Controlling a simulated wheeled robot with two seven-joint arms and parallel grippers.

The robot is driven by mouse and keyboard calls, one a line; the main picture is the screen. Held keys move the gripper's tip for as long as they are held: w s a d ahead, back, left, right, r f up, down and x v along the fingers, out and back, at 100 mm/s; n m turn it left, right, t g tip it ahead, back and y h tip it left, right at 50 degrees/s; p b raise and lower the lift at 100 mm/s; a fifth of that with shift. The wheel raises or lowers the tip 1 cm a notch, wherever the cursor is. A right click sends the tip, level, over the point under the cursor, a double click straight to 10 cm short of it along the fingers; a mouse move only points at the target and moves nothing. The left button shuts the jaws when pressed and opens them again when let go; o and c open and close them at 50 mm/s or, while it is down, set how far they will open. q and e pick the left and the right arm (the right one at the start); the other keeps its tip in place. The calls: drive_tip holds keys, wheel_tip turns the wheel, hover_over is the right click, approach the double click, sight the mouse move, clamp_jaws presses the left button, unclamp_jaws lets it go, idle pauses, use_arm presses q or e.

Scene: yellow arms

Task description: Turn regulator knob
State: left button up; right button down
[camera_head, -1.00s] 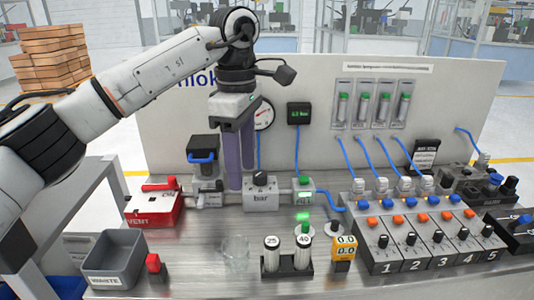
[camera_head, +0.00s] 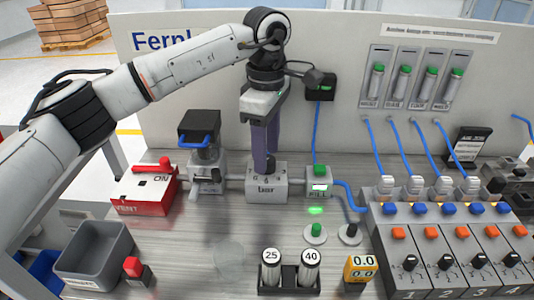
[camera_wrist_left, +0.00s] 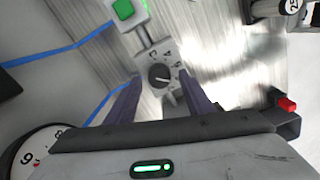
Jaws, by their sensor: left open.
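In the left wrist view the round black knob (camera_wrist_left: 160,76) carries a light pointer line. My left gripper (camera_head: 264,168) points down at the knob from above. Its two purple fingers are open and lie on either side of the knob in the left wrist view (camera_wrist_left: 160,84), with gaps beside it. Whether the fingertips reach down to knob height is unclear. My right gripper is not in view.
A red vent box (camera_head: 148,193) and a shut-off with a blue handle (camera_head: 200,148) stand left of the regulator. A green-lit block (camera_head: 319,184) adjoins it on the right. A grey bin (camera_head: 95,252), numbered cylinders (camera_head: 290,272) and a valve bank (camera_head: 440,255) stand in front.

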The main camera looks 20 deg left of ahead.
use_arm(q)
drive_tip(key=shift+f, duration=0.8)
drive_tip(key=c, duration=1)
drive_tip(key=shift+c, duration=0.2)
drive_tip(key=shift+n, duration=0.4)
drive_tip(key=n, duration=0.3)
drive_tip(key=shift+n, duration=0.4)
drive_tip(key=n, duration=0.4)
drive_tip(key=shift+r+n+p, duration=0.1)
drive_tip(key=shift+n+p, duration=0.25)
drive_tip(key=shift+n, duration=0.05)
drive_tip(key=o, duration=1)
